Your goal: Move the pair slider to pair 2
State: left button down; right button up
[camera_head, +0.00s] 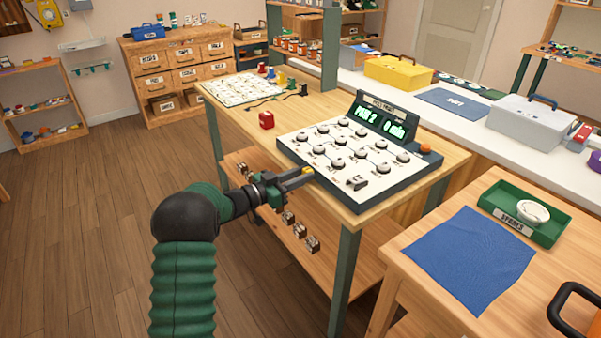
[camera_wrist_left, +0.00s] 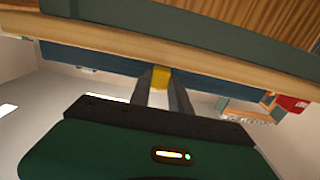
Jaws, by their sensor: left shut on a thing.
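The dial panel (camera_head: 352,150) is a white board in a dark frame on the wooden workbench, with several round knobs on top. Its lit display (camera_head: 380,122) reads PAIR 2 and 0 min. The yellow pair slider tab (camera_head: 307,170) is at the panel's front-left edge; it also shows in the left wrist view (camera_wrist_left: 161,77). My left gripper (camera_head: 301,178) reaches the edge from the left, its fingers shut around the yellow tab, as the left wrist view (camera_wrist_left: 162,86) shows. The fingers partly hide the tab. My right gripper is not in view.
A side table at right bears a blue cloth (camera_head: 470,247) and a green tray (camera_head: 500,204). An orange button (camera_head: 424,149) sits at the panel's right.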

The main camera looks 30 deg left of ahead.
pick_arm(q)
jog(key=c, duration=1.6)
grip_release()
jog(key=shift+s+a+f, duration=0.15)
jog(key=shift+a+f, duration=0.05)
jog(key=shift+f, duration=0.15)
jog(key=o, duration=0.4)
jog(key=shift+a+r, duration=0.1)
jog(key=shift+a, duration=0.05)
jog(key=shift+r, duration=0.1)
jog(key=p+v, duration=0.3)
jog(key=v, duration=1.3)
jog(key=shift+s+a+p, duration=0.2)
jog(key=shift+s+p, duration=0.1)
jog(key=shift+p, duration=0.05)
